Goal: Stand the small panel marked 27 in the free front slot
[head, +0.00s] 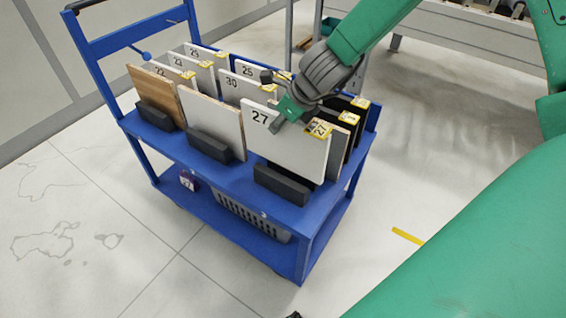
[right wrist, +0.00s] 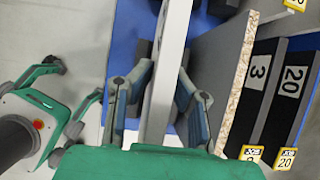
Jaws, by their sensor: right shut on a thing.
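The white small panel marked 27 (head: 290,140) is upright at the front right of the blue cart, with a yellow tag at its top right corner. My right gripper (head: 284,110) is shut on its top edge. In the right wrist view the fingers (right wrist: 160,100) press both sides of the thin panel (right wrist: 172,60). The black front slot block (head: 282,184) is just below the panel's lower edge. I cannot tell whether the edge is inside the slot or just above it.
Panels marked 30 (head: 232,84) and 25 (head: 248,70) stand behind. Dark panels, one marked 20 (right wrist: 290,90), stand close beside the held panel. A grey basket (head: 250,218) is on the lower shelf.

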